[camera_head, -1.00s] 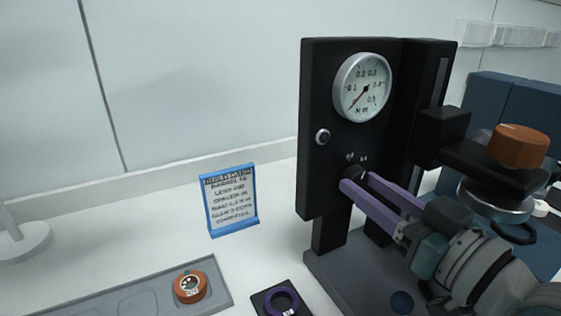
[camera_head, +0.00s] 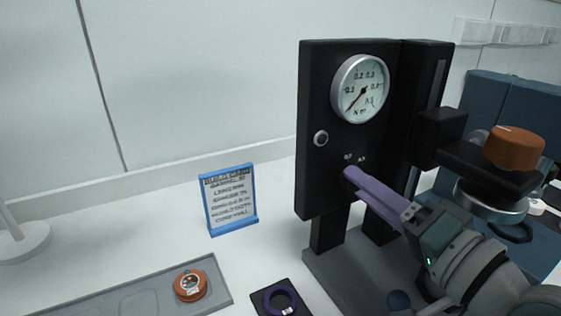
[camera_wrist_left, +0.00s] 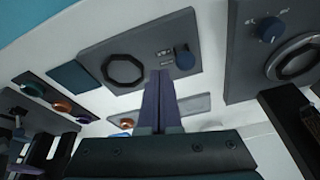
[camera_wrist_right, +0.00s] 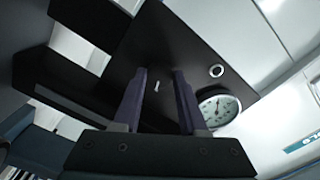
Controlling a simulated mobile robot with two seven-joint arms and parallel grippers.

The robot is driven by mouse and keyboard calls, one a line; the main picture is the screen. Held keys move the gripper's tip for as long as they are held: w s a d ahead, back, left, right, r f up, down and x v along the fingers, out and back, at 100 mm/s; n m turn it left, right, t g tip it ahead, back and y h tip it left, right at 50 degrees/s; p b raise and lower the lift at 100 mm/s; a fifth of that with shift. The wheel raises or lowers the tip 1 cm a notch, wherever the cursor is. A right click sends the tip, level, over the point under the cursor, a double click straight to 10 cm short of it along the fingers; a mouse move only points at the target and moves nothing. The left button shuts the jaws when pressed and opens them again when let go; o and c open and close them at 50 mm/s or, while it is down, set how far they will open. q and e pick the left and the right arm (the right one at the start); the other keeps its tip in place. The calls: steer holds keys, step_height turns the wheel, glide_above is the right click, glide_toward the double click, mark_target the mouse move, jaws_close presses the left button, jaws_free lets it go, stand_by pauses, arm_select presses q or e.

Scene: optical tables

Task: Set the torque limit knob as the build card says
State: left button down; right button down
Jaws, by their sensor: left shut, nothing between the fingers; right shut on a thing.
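The torque limit knob (camera_wrist_right: 157,87) is a small dark knob with a white mark, on the front of the black driver stand (camera_head: 318,185). My right gripper (camera_head: 350,173) is shut on it; the fingers hide it in the head view, and in the right wrist view the fingertips (camera_wrist_right: 160,75) flank it. The stand's round gauge (camera_head: 360,88), marked in N m, has its needle pointing to the lower left. The blue-framed build card (camera_head: 229,200) stands left of the stand; its small text is not readable. My left gripper (camera_wrist_left: 160,75) is shut and empty, seen only in the left wrist view.
A grey tray (camera_head: 85,306) with an orange ringed part (camera_head: 190,285) lies at front left. A purple ring on a black pad (camera_head: 264,309) lies before the stand. An orange cap (camera_head: 515,147) sits on the stand's arm. The left wrist view shows a blue knob (camera_wrist_left: 184,57).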

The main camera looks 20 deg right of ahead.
arm_select(q)
steer(key=shift+d+f+b, duration=0.1)
steer(key=shift+f+b, duration=0.3)
steer(key=shift+f, duration=0.05)
steer(key=shift+f+b, duration=0.45)
steer(key=shift+b, duration=0.05)
arm_select(e)
steer(key=shift+m, duration=5.1)
steer(key=shift+r, duration=0.1)
steer(key=shift+c, duration=2.2)
jaws_free()
arm_select(q)
steer(key=shift+f+b, duration=0.35)
steer(key=shift+f, duration=0.05)
arm_select(e)
steer(key=s, duration=1)
steer(key=shift+d, duration=0.35)
